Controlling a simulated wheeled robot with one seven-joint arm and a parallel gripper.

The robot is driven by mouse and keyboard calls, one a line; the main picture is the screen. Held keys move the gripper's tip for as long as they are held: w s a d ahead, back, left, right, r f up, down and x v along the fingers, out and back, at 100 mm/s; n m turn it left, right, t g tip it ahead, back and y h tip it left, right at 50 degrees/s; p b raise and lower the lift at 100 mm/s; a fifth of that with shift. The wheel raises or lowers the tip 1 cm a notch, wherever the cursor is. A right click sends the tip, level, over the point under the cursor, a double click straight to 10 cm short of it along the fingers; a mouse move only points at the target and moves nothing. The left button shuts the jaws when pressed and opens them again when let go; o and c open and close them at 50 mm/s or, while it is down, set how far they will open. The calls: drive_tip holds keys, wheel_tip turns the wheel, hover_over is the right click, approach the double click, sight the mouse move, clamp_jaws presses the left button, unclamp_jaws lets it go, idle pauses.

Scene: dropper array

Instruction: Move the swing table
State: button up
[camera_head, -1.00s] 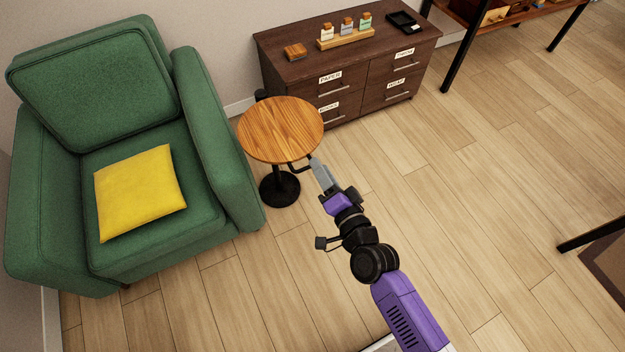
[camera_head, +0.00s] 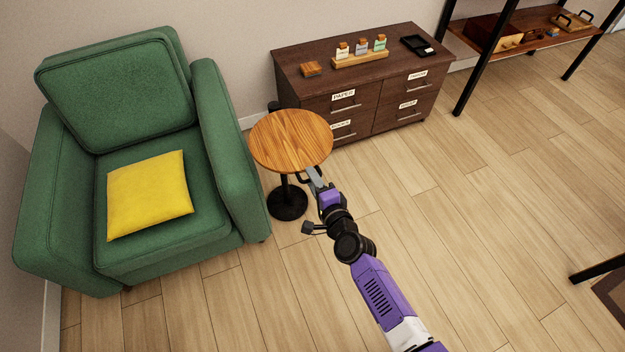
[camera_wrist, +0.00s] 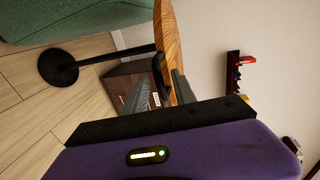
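The swing table has a round wooden top (camera_head: 290,140) on a black post with a round black base (camera_head: 287,203). It stands just right of the green armchair. A dark handle (camera_head: 302,178) sticks out under the top's front edge. My gripper (camera_head: 313,178) is at that handle, below the tabletop rim. In the wrist view the tabletop (camera_wrist: 169,45) shows nearly edge-on, and the black handle (camera_wrist: 160,72) lies by the tips, between the two fingers. The fingers (camera_wrist: 158,90) are spread apart. Whether they touch the handle I cannot tell.
The green armchair (camera_head: 228,150) with a yellow cushion (camera_head: 150,195) stands close on the left. A dark drawer cabinet (camera_head: 385,105) with bottles and a tray is right behind the table. A shelf (camera_head: 530,40) stands at the back right. The floor to the right is open.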

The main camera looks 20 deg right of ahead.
drive_tip(key=shift+w, duration=0.3)
clamp_jaws()
drive_tip(key=shift+f, duration=0.1)
idle(1.2)
